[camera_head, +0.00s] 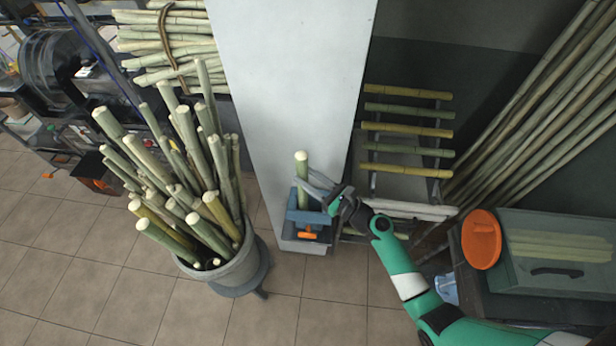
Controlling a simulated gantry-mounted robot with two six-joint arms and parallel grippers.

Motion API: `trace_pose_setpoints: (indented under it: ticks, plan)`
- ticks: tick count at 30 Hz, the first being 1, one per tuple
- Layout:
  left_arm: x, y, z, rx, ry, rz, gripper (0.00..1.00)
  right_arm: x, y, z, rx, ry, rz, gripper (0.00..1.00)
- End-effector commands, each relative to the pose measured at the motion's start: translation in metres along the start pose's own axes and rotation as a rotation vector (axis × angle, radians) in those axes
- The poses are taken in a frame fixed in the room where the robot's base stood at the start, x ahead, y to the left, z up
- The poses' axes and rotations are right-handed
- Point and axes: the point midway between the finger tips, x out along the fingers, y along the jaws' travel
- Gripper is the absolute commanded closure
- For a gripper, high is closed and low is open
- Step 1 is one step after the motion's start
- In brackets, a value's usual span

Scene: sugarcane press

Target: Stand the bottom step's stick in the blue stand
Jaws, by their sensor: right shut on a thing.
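A short green stick (302,170) stands upright at the blue stand (293,216), which is at the foot of the pale column. My right gripper (312,184) is shut on this stick, reaching in from the right. The stick's lower end meets the stand's top in the picture; I cannot tell whether it is seated or just above. The stepped rack (372,182) at the right holds several yellow and green sticks lying across its steps. My right arm partly hides the rack's lowest part. My left gripper is out of view.
A grey pot (237,264) full of tall canes stands left of the stand. An orange handle (308,235) is on the stand's front. A green box (560,245) with an orange disc (481,239) sits at the right. The tiled floor in front is clear.

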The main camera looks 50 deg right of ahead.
Motion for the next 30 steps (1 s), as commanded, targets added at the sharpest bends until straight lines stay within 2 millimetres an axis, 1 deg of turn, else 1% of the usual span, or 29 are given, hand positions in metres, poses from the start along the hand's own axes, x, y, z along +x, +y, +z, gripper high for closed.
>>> trace_pose_setpoints:
  ticks: [8,9,14,15,21,25,30]
  plan:
    - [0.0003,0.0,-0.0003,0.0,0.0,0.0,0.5,0.0003,-0.0001,0.0015,0.0,-0.002,0.0,1.0]
    - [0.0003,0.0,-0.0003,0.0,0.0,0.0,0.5,0.0002,-0.0001,0.0014,0.0,-0.002,0.0,0.57]
    - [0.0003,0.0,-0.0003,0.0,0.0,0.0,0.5,0.0002,-0.0001,0.0011,0.0,-0.001,0.0,0.29]
    - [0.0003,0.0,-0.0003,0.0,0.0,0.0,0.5,0.0001,-0.0001,0.001,0.0,-0.001,0.0,0.24]
    - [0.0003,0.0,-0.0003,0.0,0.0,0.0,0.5,0.0,0.0,0.0006,0.0,0.0,0.0,0.24]
    - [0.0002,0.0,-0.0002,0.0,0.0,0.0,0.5,-0.0002,0.0001,-0.0004,0.0,0.001,0.0,0.01]
    - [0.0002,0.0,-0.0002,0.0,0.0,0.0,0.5,-0.0001,0.0001,0.0,0.0,0.001,0.0,0.0]
